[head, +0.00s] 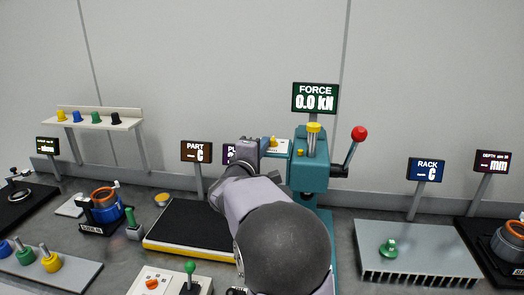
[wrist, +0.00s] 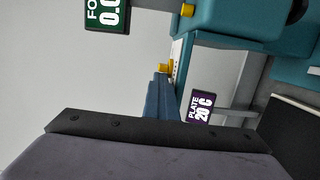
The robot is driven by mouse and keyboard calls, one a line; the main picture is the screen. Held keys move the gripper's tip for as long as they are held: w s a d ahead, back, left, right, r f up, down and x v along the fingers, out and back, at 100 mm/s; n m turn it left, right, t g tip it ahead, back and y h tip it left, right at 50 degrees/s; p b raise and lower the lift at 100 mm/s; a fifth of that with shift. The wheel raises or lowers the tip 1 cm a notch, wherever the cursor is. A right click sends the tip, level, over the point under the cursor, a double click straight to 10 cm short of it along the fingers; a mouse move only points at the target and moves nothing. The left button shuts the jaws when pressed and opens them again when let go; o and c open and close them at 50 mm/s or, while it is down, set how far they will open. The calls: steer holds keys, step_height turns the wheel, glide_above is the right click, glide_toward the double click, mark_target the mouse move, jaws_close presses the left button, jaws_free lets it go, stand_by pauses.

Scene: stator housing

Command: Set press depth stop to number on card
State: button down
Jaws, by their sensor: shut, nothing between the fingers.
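The teal press (head: 311,165) stands right of centre. On its left side is a white scale plate (head: 279,147) with a yellow slider knob (head: 273,141), which looks like the depth stop. In the wrist view, the yellow knob (wrist: 164,67) sits beside the marked white plate (wrist: 177,62); the marks are too small to read. My gripper (head: 250,147) is shut and empty, left of the knob. In the wrist view its fingertips (wrist: 161,78) are right at the knob; I cannot tell whether they touch. The depth display (head: 492,162) shows a dash and "mm". I see no readable number card.
The force display (head: 315,98) reads 0.0 kN above the press. The red-ball lever (head: 359,134) is raised at right. A black-topped plate (head: 193,226) lies below my arm. A metal rack (head: 418,250) with a green part stands at right. My arm hides the lower press.

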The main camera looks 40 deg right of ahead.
steer(key=shift+s+d+f+t+y+b, duration=0.3)
steer(key=shift+s+f+t+b, duration=0.15)
steer(key=shift+b, duration=2.15)
steer(key=shift+s+n+b, duration=0.1)
steer(key=shift+n+b, duration=0.2)
steer(key=shift+b, duration=0.2)
steer(key=shift+s+d+r+t+b, duration=0.15)
steer(key=shift+t+b, duration=0.2)
steer(key=shift+b, duration=0.65)
steer(key=shift+n+y+b, duration=0.3)
steer(key=shift+b, duration=0.15)
steer(key=n+t+y+b, duration=0.1)
steer(key=b, duration=0.2)
steer(key=shift+s+b, duration=0.15)
steer(key=shift+b, duration=0.2)
steer(key=shift+s+n+t+y+b, duration=0.1)
steer(key=shift+n+t+y+b, duration=0.25)
steer(key=shift+b, duration=0.65)
